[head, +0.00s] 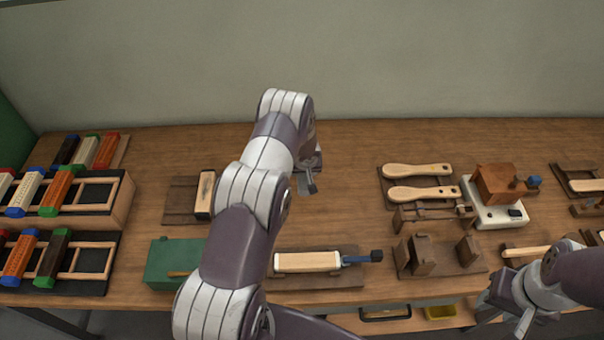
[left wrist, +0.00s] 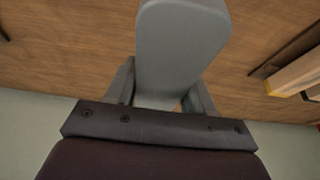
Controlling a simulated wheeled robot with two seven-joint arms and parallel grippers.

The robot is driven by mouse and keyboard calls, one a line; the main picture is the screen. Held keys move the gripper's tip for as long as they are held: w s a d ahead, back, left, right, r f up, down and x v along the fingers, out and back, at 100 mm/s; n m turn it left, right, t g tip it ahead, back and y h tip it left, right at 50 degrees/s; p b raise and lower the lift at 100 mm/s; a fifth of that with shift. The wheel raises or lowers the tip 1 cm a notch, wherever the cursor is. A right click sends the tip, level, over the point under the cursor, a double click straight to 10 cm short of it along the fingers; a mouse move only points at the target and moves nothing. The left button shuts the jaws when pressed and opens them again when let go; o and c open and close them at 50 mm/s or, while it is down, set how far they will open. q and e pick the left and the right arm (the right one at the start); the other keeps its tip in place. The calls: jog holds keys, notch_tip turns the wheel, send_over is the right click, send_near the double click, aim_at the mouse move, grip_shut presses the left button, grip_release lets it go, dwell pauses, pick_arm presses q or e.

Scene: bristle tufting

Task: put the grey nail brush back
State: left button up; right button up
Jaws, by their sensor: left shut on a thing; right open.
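The grey nail brush (left wrist: 182,45) shows in the left wrist view as a smooth, rounded grey block between my left gripper's fingers. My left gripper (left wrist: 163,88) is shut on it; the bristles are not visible. In the head view my left gripper (head: 308,184) hangs over the middle of the table, largely hidden behind my own arm, so the brush is hard to make out there. My right gripper (head: 503,312) is open at the front right, near the table edge, apart from the brush.
A brown tray (head: 180,207) holding one wooden block stands left of my left arm. Racks of coloured blocks (head: 100,200) fill the far left. A green box (head: 170,262) is at the front left. Wooden handles (head: 418,170) and fixtures (head: 440,255) crowd the right. The back middle is clear.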

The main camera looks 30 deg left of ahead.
pick_arm(q)
jog(key=shift+a+f, duration=0.25)
jog(key=shift+a, duration=0.1)
notch_tip(320, 180, down, 4)
jog(key=shift+r+p, duration=0.15)
jog(key=shift+p, duration=0.3)
jog(key=shift+f, duration=0.25)
jog(key=o, duration=1)
